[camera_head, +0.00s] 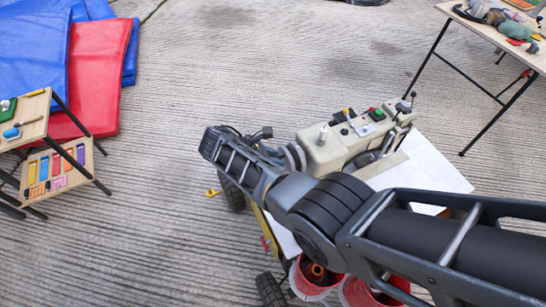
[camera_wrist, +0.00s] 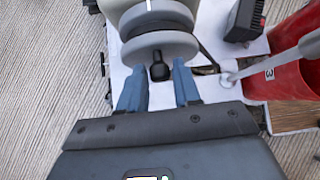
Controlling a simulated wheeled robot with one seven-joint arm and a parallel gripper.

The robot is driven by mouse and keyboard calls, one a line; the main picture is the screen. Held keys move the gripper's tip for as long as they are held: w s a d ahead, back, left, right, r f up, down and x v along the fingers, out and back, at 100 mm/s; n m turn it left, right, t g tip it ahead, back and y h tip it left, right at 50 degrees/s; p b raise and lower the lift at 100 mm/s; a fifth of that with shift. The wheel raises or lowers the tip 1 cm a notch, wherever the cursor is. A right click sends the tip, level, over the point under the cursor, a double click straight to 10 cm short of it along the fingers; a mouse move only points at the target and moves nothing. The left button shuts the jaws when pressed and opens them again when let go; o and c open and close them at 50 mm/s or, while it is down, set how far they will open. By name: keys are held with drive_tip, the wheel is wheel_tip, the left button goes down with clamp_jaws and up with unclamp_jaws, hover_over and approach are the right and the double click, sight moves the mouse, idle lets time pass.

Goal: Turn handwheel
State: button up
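The handwheel (camera_wrist: 160,46) is a pair of pale grey discs on the end of a beige machine (camera_head: 345,140). It also shows at the machine's left end in the head view (camera_head: 296,157), partly behind my arm. A black knob (camera_wrist: 160,71) sticks out from the wheel's near face in the wrist view. My gripper (camera_wrist: 159,67) is open, with one blue-grey finger on each side of the knob. Gaps show between the knob and both fingers. My arm hides part of the machine and cart in the head view.
The machine stands on a wheeled cart with a white top (camera_head: 425,165). Red buckets (camera_head: 312,280) sit at its near side; one (camera_wrist: 290,75) is right of my gripper. A folding table (camera_head: 510,40) is at upper right, and red mats (camera_head: 97,75) lie left.

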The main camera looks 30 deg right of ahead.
drive_tip(key=shift+o, duration=1.2)
drive_tip(key=shift+r, duration=0.1)
drive_tip(key=v, duration=0.7)
drive_tip(key=shift+a+r+p, duration=0.2)
drive_tip(key=shift+a+p, duration=0.1)
drive_tip(key=shift+p, duration=0.05)
drive_tip(key=shift+a, duration=0.1)
